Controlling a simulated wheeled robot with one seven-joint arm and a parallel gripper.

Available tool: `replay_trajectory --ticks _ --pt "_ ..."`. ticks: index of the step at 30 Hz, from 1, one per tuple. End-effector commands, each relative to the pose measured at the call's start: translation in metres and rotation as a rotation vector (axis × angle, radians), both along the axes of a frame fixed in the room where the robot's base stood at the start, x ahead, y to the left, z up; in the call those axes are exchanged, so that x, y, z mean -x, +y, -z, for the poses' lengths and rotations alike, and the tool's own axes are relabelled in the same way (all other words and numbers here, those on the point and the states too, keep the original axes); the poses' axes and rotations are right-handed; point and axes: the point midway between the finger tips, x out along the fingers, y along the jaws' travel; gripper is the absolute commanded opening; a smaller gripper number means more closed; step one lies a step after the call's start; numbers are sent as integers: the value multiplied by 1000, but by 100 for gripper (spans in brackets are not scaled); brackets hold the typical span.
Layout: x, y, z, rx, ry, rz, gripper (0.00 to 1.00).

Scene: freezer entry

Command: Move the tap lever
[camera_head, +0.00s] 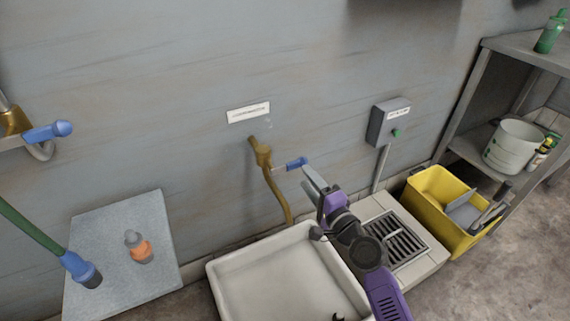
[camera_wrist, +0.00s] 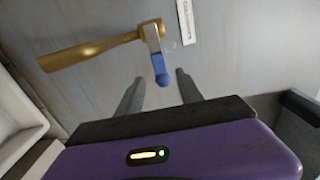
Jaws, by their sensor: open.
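The brass tap (camera_head: 263,158) comes out of the grey wall above a white basin, its spout pointing down. Its lever has a blue handle (camera_head: 296,163) that sticks out to the right of the tap body. In the wrist view, the brass tap (camera_wrist: 90,54) lies across the upper left and the lever's blue tip (camera_wrist: 160,70) points toward my gripper. My gripper (camera_head: 316,183) is right beside the blue handle. In the wrist view, my gripper's two fingers (camera_wrist: 160,88) are open, with the blue tip between and just beyond them. I see no clear contact.
The white basin (camera_head: 222,279) stands below the tap, with a floor drain grate (camera_head: 397,240) to its right. A grey switch box (camera_head: 389,122) is on the wall. A second blue-handled tap (camera_head: 45,132) is at the left.

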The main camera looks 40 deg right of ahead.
Motion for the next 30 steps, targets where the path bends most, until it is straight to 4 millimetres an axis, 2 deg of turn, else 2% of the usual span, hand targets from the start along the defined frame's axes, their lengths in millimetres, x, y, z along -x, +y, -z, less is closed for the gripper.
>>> replay_trajectory --ticks 9,15,26,29,30 --pt "-45 -12 -2 4 -3 0 44" --pt "-66 -18 -1 5 -2 1 44" --pt "-71 -20 0 5 0 1 44" --pt "-71 -20 -1 5 0 1 28" --pt "-71 -20 -1 5 0 1 20"
